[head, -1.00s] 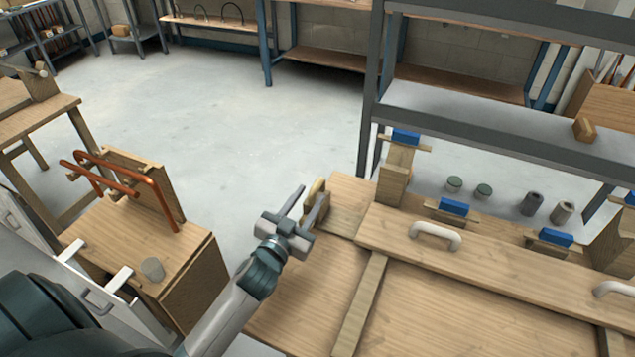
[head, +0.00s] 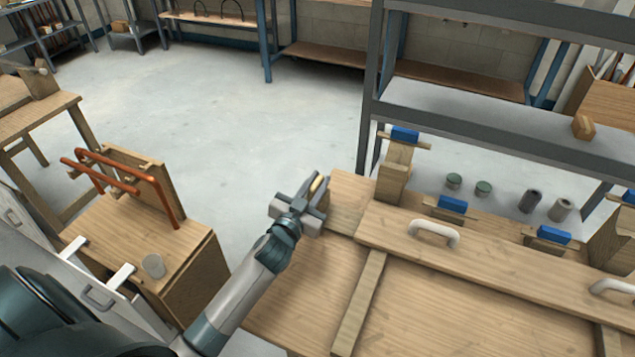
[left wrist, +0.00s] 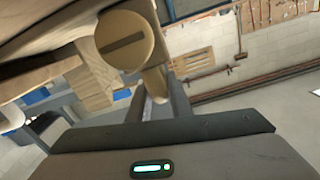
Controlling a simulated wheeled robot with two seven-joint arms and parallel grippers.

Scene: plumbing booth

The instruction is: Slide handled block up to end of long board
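The long board (head: 485,258) is a wide wooden plank with white handles, lying across the bench. The handled block appears to be the short wooden piece (head: 350,198) at the long board's left end. I cannot tell whether the two touch. A pale rounded wooden handle (head: 318,184) stands at the block's outer side; in the left wrist view its round end (left wrist: 124,40) shows a dark slot. My left gripper (head: 307,190) is at this handle, its fingers apart with the handle near them. In the left wrist view a gap shows between the fingers (left wrist: 155,103). My right gripper is out of view.
A wooden post with a blue-topped clamp (head: 404,138) stands behind the board's left end. More blue clamps (head: 453,204) line its far side. A grey shelf frame (head: 480,130) rises behind. A wooden cabinet with orange pipe (head: 130,180) stands left, with free floor between.

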